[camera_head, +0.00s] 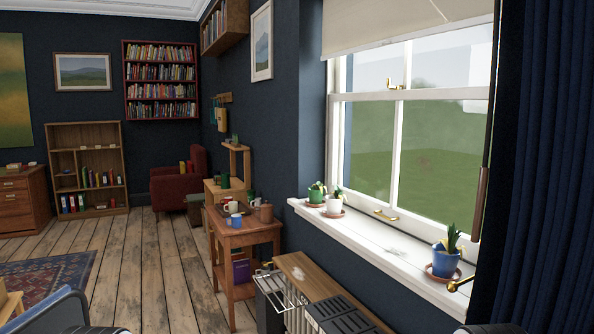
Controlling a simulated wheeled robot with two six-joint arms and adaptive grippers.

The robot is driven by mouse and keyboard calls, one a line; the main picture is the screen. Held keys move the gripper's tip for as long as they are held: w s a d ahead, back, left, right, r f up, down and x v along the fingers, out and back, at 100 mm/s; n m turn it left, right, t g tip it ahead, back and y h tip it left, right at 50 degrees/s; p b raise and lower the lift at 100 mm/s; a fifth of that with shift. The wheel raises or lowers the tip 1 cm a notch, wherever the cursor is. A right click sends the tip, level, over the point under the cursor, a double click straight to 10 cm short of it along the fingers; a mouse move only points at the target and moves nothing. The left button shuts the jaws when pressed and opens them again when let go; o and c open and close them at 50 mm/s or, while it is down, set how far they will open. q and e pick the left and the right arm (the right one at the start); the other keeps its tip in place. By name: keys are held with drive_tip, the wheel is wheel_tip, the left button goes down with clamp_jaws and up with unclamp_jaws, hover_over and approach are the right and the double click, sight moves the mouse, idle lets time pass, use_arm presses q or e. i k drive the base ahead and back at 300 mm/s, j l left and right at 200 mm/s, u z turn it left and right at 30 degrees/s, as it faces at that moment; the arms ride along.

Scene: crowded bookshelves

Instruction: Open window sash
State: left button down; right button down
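The white window sash (411,153) is at the right, with its lower pane frame down near the sill. A brass latch (393,85) sits at the meeting rail, and a brass lift handle (385,214) is low on the bottom rail. A cream blind (390,27) covers the top of the window. Neither gripper shows. Dark parts at the bottom edge may be my arms, but I cannot tell.
Potted plants stand on the white sill (395,257): a green pot (316,194), a white pot (334,206) and a blue pot (446,262). A dark blue curtain (548,170) hangs at right. A wooden table (243,236) with mugs and a rack (280,297) stand below.

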sight(429, 231)
drive_tip(key=i+j+z, duration=0.1)
drive_tip(key=i+z, duration=0.35)
drive_tip(key=i+j+z, duration=0.2)
drive_tip(key=z, duration=0.3)
drive_tip(key=i+j, duration=0.05)
drive_tip(key=i, duration=0.1)
